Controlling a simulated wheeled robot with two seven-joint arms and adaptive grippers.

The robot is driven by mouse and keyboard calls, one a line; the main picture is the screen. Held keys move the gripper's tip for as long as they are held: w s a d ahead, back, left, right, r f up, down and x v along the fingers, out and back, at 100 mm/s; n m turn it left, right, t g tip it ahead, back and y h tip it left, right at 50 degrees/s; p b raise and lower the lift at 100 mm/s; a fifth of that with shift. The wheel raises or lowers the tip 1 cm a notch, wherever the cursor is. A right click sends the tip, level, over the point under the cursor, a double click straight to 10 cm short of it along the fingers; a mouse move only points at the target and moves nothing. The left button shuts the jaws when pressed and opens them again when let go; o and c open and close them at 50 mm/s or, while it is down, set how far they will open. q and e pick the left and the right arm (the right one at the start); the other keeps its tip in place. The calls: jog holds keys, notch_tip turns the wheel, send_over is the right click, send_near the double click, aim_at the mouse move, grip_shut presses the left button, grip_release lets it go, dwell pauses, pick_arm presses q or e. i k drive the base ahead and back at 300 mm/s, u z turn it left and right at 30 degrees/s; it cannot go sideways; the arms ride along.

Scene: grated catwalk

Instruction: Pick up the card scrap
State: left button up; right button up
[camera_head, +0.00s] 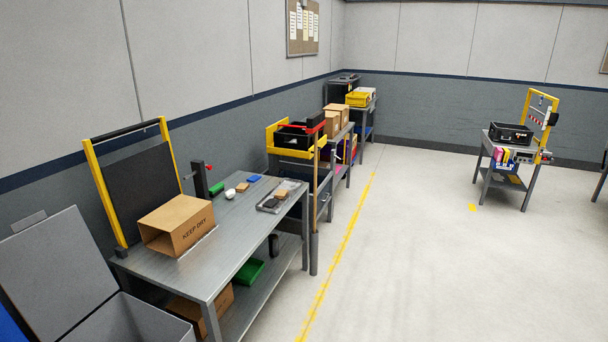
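Nothing in view is clearly the card scrap. A small tan block (242,187) lies on the near grey workbench (235,226), and a second tan piece (282,193) lies in or beside a shallow tray at the bench's right end. I cannot tell whether either is card. A small flat yellow patch (472,208) shows on the floor to the right; it is too small to identify. Neither of my grippers is in view.
An open cardboard box (178,225) marked KEEP DRY stands on the near bench. A grey lidded bin (130,322) stands at lower left. A broom-like pole (315,200) stands at the bench's right end.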

aim_at(280, 194)
jog(key=z, duration=0.4)
jog(key=i, duration=1.8)
jog(key=u, duration=0.25)
jog(key=i, duration=1.6)
jog(key=u, duration=0.8)
